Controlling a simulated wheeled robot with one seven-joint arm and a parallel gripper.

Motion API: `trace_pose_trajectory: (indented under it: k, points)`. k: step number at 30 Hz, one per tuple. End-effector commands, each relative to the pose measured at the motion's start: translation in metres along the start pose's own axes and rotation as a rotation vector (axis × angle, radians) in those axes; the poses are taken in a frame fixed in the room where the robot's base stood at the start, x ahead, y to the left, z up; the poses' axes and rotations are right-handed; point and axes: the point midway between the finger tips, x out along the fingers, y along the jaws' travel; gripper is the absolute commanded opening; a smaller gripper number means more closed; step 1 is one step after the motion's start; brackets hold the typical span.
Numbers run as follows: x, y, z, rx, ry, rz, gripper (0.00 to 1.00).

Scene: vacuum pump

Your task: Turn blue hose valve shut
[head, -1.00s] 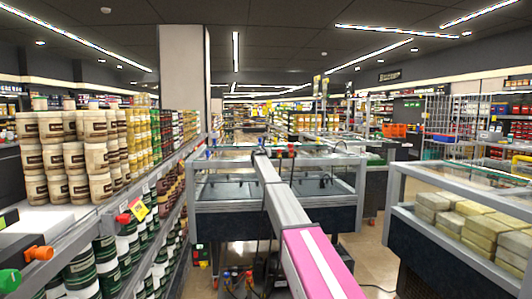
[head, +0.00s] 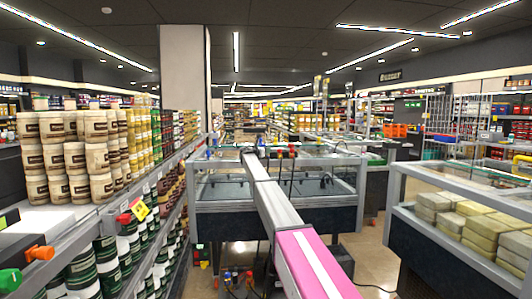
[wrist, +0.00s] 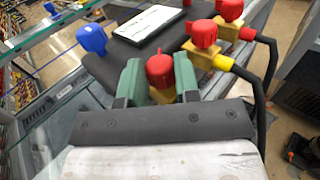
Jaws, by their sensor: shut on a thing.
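My gripper (wrist: 159,82) has its two green fingers either side of a red valve knob (wrist: 160,69) with some yellow below it, in the wrist view. The fingers are shut on this knob. A blue knob (wrist: 91,38) stands apart, up and to the left, at the edge of a dark panel; a smaller blue piece (wrist: 50,8) shows beyond it. Two more red knobs, a nearer one (wrist: 203,35) and a farther one (wrist: 229,10), sit on yellow fittings to the right. No blue hose shows clearly. In the head view, my arm's far end hides the fingers.
Black hoses (wrist: 262,85) run from the yellow fittings on the right. A white label plate (wrist: 146,23) lies on the dark panel (wrist: 117,70). In the head view, shelves of jars (head: 85,150) stand left and a glass-sided freezer (head: 460,220) stands right.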

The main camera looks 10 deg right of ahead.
Motion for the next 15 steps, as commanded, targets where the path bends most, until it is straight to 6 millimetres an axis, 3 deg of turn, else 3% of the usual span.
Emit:
trace_pose_trajectory:
  k: [15]
  points:
    - [0.0002, 0.0016, -0.0005, -0.001, 0.001, -0.114, 0.06]
